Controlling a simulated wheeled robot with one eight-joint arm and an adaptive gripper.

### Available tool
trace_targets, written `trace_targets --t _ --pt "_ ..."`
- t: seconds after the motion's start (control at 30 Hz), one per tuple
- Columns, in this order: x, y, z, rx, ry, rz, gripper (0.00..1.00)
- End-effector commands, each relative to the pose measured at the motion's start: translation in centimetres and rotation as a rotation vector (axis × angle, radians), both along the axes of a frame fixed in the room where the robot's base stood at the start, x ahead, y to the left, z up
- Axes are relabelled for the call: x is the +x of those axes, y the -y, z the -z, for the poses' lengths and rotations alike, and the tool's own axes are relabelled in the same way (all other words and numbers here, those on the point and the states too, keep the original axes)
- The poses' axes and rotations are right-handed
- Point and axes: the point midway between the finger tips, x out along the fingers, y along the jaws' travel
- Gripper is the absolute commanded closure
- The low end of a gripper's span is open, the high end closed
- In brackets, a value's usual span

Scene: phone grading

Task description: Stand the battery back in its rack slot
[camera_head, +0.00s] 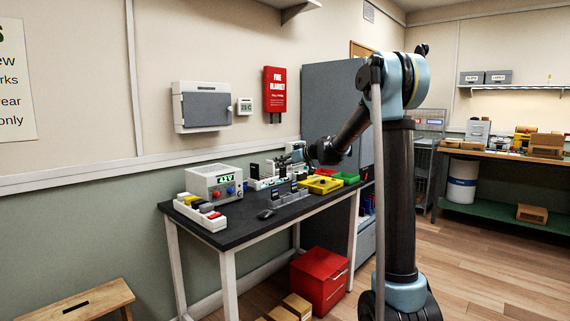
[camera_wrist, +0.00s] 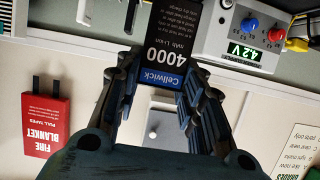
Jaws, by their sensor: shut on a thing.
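My gripper (camera_wrist: 160,75) is shut on the battery (camera_wrist: 170,45), a flat black pack with white print and a blue band reading Cellwick 4000. The battery sits between both fingers, and its far end runs out of the top of the wrist view. In the head view my gripper (camera_head: 297,156) is above the back right part of the dark bench; the battery is too small to make out there. A pale holder with dark upright pieces (camera_head: 262,183), left of my gripper, looks like a rack; its slots cannot be made out.
A grey stand (camera_head: 287,195) is in front. Yellow (camera_head: 322,185) and green (camera_head: 346,177) trays lie right. Bare bench shows along the front.

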Motion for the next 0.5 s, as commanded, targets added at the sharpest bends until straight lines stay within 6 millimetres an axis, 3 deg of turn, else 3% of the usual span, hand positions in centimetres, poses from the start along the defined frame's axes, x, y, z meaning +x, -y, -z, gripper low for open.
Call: trace_targets --t 0.5 --pt "0.4 1.2 4.9 0.0 0.0 0.014 0.92"
